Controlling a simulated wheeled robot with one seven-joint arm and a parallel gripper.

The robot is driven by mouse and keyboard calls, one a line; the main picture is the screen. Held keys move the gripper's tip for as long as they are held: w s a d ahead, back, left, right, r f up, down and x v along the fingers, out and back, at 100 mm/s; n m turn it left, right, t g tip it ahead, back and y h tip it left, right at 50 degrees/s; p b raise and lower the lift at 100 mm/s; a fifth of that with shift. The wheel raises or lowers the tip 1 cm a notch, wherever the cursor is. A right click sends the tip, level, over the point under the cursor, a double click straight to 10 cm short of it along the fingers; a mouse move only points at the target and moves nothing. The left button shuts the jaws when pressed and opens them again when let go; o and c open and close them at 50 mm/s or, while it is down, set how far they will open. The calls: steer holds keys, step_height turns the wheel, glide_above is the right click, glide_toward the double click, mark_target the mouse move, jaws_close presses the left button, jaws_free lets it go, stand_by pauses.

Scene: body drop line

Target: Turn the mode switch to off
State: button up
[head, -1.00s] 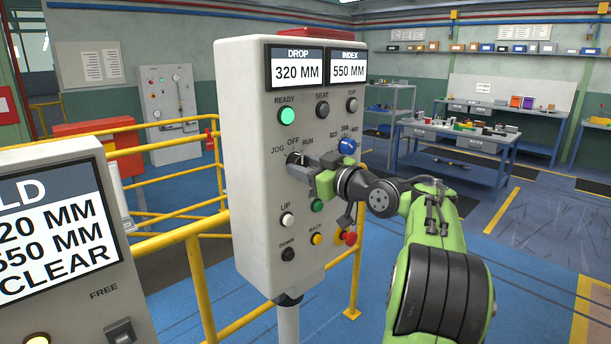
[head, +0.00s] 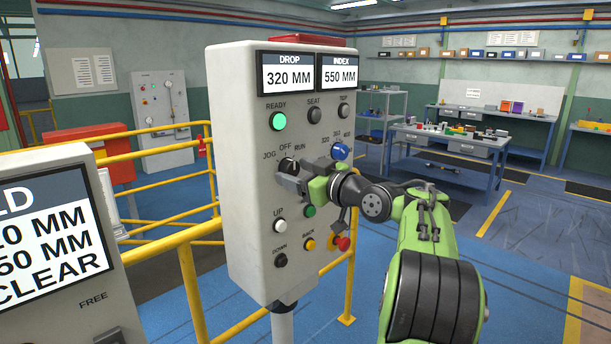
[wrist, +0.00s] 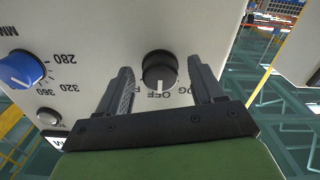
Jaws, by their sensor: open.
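The mode switch (head: 289,164) is a round black knob on the grey control panel (head: 245,200), under the labels JOG, OFF and RUN. In the wrist view the knob (wrist: 160,68) shows upside down, with its white pointer line toward the OFF label. My gripper (wrist: 159,66) is open, with one finger on each side of the knob and a visible gap on both sides. In the head view my gripper (head: 290,179) is at the panel face by the knob and partly covers it.
A blue selector knob (head: 340,151) is right of the switch. A lit green READY lamp (head: 278,121) is above. UP (head: 280,226) and DOWN (head: 281,260) buttons and a red button (head: 341,244) are below. Yellow railing (head: 190,290) stands behind the panel.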

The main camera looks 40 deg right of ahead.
steer(key=s+b, duration=0.1)
steer(key=s, duration=1.4)
steer(key=shift+s+d, duration=0.2)
steer(key=shift+s, duration=0.15)
steer(key=w+a+f+g, duration=0.3)
steer(key=w+a+f, duration=0.25)
steer(key=a, duration=0.35)
steer(key=w+a+f+g, duration=0.4)
steer(key=w+a, duration=0.2)
steer(key=a, duration=0.4)
steer(key=s+a+f+m+g+p, duration=0.1)
steer(key=s+a+f+g, duration=0.1)
steer(key=s+a, duration=0.25)
steer(key=s+a+f+g+p, duration=0.1)
steer(key=s+a+f, duration=0.25)
steer(key=a, duration=0.25)
steer(key=s+f+m+g, duration=0.1)
steer(key=s+f, duration=0.1)
steer(key=s, duration=0.5)
steer(key=s+a+f+m+g, duration=0.1)
steer(key=s+f, duration=0.2)
steer(key=s, duration=0.4)
steer(key=shift+a+f+h, duration=0.15)
steer(key=shift+h, duration=0.15)
